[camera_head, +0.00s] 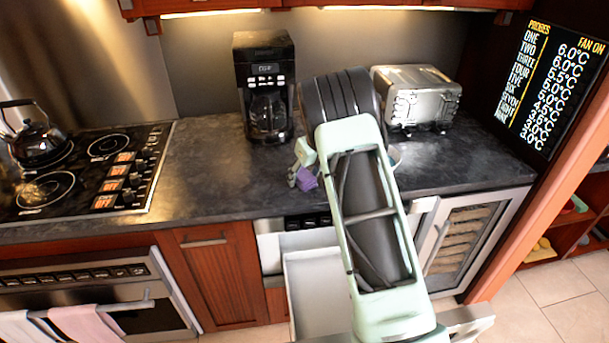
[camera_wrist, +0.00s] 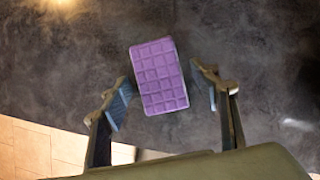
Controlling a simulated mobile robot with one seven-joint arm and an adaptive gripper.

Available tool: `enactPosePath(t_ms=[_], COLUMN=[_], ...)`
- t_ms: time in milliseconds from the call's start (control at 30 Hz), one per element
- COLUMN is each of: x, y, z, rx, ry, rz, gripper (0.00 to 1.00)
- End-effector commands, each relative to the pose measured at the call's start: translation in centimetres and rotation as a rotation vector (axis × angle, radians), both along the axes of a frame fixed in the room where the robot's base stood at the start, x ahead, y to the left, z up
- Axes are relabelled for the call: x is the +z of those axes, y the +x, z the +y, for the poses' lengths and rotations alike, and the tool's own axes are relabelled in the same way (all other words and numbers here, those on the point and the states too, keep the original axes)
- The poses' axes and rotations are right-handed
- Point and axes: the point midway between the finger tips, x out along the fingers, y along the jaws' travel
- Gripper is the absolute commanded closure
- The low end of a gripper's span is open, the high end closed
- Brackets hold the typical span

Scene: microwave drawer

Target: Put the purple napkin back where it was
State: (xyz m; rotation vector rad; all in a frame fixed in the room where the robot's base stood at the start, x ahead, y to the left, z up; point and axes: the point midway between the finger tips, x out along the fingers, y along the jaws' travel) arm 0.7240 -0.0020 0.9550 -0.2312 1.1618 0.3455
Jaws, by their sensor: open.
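The purple napkin (camera_wrist: 158,76) is a small quilted rectangle, slightly tilted, lying on the dark countertop in the wrist view. It also shows in the head view (camera_head: 307,180) near the counter's front edge, partly hidden by my arm. My gripper (camera_wrist: 164,92) is open, with one finger on each side of the napkin and a gap on both sides. In the head view, one finger of my gripper shows at the napkin's left. An open white drawer (camera_head: 315,280) extends below the counter, partly hidden by my arm.
A coffee maker (camera_head: 265,85) stands behind the napkin and a silver toaster (camera_head: 415,97) at the back right. A stove (camera_head: 85,170) with a black kettle (camera_head: 36,140) is at the left. The counter (camera_head: 205,165) between stove and napkin is clear.

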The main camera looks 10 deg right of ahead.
Motion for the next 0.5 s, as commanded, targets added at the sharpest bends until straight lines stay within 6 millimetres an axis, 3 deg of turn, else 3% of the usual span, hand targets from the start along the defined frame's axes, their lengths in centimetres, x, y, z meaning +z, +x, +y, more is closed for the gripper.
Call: enactPosePath(t_ms=[167, 500], x=[1.1, 7.0], y=[-0.2, -2.4], z=[-0.1, -1.0], rx=[0.0, 0.001], ry=[0.0, -0.001], rz=[-0.001, -0.006], gripper=[0.44, 0.44])
